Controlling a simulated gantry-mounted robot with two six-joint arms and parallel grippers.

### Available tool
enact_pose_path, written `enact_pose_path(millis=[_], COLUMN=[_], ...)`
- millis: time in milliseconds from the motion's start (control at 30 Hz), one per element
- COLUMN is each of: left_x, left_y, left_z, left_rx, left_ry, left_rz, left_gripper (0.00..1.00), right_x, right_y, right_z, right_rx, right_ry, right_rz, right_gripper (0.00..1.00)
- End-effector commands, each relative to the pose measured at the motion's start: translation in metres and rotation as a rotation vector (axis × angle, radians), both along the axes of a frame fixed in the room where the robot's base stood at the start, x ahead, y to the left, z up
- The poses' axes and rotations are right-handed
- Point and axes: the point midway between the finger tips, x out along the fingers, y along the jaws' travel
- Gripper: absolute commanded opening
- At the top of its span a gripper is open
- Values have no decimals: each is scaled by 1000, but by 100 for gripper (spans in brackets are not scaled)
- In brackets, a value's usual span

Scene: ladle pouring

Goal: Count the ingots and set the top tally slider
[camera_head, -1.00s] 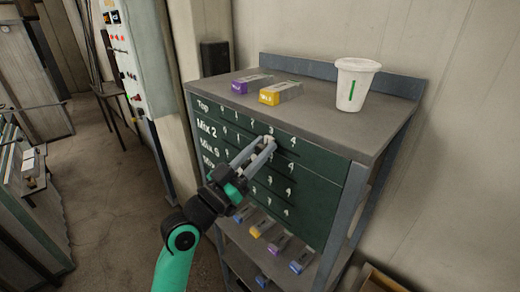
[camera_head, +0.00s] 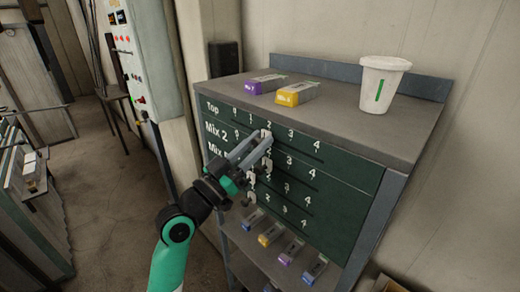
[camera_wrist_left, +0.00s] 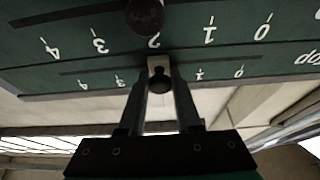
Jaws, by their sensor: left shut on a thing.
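The dark green tally board (camera_head: 345,205) is on the front of a grey cabinet, with rows of white numbers 0 to 4. My left gripper (camera_head: 267,137) is shut on the top tally slider (camera_wrist_left: 159,64), the knob in the "Top" row. In the wrist view the slider sits at the 2 position, between 3 and 1. Lower slider knobs show partly behind the gripper. A purple-ended ingot (camera_head: 263,85) and a yellow-ended ingot (camera_head: 297,94) lie on the cabinet top. Several more ingots (camera_head: 270,235) lie on the shelf below. My right gripper is out of view.
A white cup (camera_head: 381,84) with a green stripe stands on the cabinet top, right of the ingots. A raised back edge (camera_head: 340,75) runs behind it. A control box (camera_head: 150,60) stands at the left. The floor at the left is open.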

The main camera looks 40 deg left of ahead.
Motion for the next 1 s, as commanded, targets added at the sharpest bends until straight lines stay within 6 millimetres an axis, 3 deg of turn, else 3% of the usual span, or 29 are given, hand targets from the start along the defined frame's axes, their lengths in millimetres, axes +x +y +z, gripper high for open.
enact_pose_path(millis=[267, 300, 433, 767, 867, 1000], left_x=[0, 0, 0, -3, -13, -41], left_y=[-1, -1, -1, 0, 0, 1], left_z=[2, 2, 1, 0, -6, -19], left_rx=[3, 3, 2, 3, 3, 3], left_ry=[-2, -2, -1, -1, -1, -1], left_rz=[0, 0, 0, 0, 1, 3], left_gripper=[0, 40, 61, 61, 61, 61], right_x=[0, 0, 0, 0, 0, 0], right_y=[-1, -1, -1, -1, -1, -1], right_z=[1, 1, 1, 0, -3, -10], right_rx=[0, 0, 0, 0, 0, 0], right_ry=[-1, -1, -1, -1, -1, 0], right_rz=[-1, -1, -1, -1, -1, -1], right_gripper=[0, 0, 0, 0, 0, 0])
